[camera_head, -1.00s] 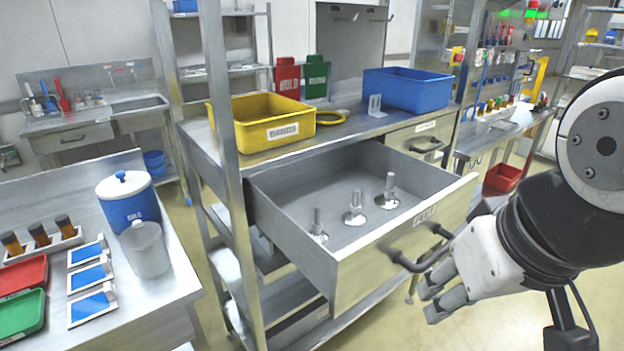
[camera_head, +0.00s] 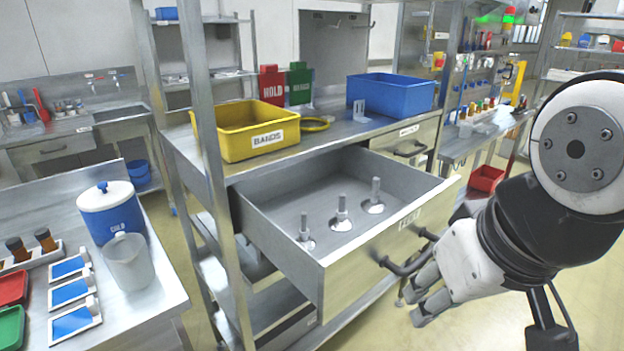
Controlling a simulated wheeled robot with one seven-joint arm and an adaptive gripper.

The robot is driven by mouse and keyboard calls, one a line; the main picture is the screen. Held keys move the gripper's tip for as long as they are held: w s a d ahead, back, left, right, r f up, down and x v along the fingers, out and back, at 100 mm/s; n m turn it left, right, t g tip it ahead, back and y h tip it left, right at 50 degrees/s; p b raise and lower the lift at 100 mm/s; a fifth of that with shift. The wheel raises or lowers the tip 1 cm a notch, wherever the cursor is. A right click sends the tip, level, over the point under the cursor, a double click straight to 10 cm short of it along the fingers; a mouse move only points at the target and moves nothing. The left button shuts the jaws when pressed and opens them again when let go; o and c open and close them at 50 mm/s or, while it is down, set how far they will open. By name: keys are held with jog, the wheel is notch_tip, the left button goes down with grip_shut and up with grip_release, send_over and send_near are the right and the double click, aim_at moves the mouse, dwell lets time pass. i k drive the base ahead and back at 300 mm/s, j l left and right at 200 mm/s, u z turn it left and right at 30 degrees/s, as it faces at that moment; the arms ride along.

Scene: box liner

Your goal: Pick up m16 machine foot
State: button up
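Three machine feet stand upright in the open drawer (camera_head: 345,262), each a threaded stud on a round base: a left one (camera_head: 304,232), a middle one (camera_head: 342,214) and a right one (camera_head: 375,196). I cannot read which is M16; the middle stud looks somewhat thicker. My gripper (camera_head: 420,296) is outside the drawer, in front of its right end and below the drawer handle (camera_head: 408,262). It points down and left, with its fingers seen side on. I see nothing in it, and it is apart from the feet.
A yellow bin labelled BANDS (camera_head: 262,140) and a blue bin (camera_head: 392,96) stand on the bench above the drawer. A shelf post (camera_head: 205,130) rises at the drawer's left. A side table (camera_head: 150,285) holds a blue pot (camera_head: 112,212) and a jug (camera_head: 128,262). The space above the drawer is open.

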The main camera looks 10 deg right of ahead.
aim_at(339, 224)
jog(key=i+l+u, duration=0.65)
jog(key=i, duration=0.15)
jog(key=j, duration=0.1)
